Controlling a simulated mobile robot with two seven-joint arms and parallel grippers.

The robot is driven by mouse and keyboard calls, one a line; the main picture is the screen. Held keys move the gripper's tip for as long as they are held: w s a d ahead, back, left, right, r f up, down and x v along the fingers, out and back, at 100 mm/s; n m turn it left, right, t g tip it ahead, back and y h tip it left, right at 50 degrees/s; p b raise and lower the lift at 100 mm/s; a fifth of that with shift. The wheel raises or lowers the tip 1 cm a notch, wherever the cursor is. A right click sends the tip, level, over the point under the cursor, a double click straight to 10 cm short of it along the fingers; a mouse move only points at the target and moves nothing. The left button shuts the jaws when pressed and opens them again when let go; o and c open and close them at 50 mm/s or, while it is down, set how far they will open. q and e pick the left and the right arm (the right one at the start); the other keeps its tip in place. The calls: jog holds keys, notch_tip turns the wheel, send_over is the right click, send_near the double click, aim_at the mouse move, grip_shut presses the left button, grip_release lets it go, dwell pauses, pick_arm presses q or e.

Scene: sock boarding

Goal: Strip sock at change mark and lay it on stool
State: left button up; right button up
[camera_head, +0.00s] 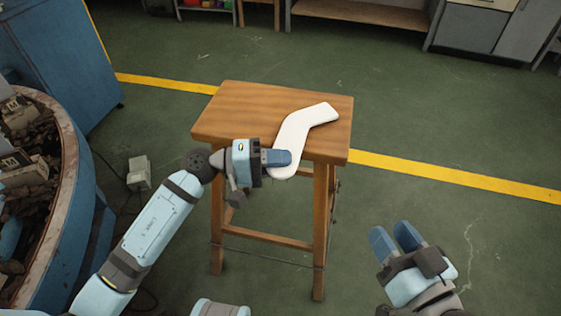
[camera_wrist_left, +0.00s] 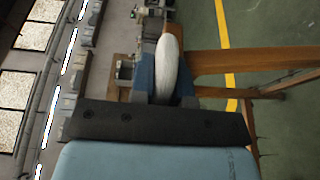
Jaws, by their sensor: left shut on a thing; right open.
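A white sock (camera_head: 297,132) with a bent, foot-like shape lies over the right part of the wooden stool's top (camera_head: 235,105). Its near end reaches the stool's front edge, where my left gripper (camera_head: 283,158) is shut on it. In the left wrist view the white sock (camera_wrist_left: 168,65) stands between the blue fingers of my left gripper (camera_wrist_left: 165,80), beside the stool (camera_wrist_left: 230,62). My right gripper (camera_head: 394,236) is open and empty, low at the right, apart from the stool. I cannot tell how firmly the sock rests on the stool top.
A round blue machine with a rusty rim (camera_head: 68,170) stands at the left, with blocks inside it. A blue cabinet (camera_head: 60,60) is behind it. A small grey box (camera_head: 139,172) sits on the floor. Yellow lines (camera_head: 455,177) cross the green floor, which is clear to the right.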

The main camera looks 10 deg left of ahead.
dwell(0.3)
pick_arm(q)
jog(key=o, duration=0.8)
jog(key=p+v, duration=0.1)
jog(key=v, duration=1.2)
jog(key=shift+a, duration=0.4)
